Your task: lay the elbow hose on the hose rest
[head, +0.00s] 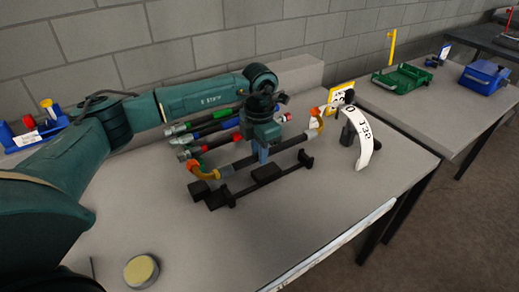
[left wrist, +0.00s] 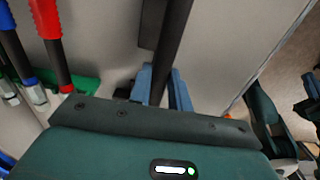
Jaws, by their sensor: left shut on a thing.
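The elbow hose (head: 290,144) is a dark straight tube with curved orange and yellow ends. My left gripper (head: 262,157) is shut on its middle, reaching down from above. In the left wrist view the blue fingers (left wrist: 162,88) sit on both sides of the dark hose (left wrist: 173,45). The hose rest (head: 266,174) is a low black bar with a raised support near each end, on the table. The hose shows just behind and above the rest in the head view, roughly parallel to it. Whether they touch I cannot tell. My right gripper is not in view.
Several hoses with red, blue and green ends (head: 215,114) lie behind my gripper. A white lettered arch (head: 367,143) stands at the right, near a yellow sign (head: 341,93). A round tin (head: 141,271) is at the front left. The table's front middle is clear.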

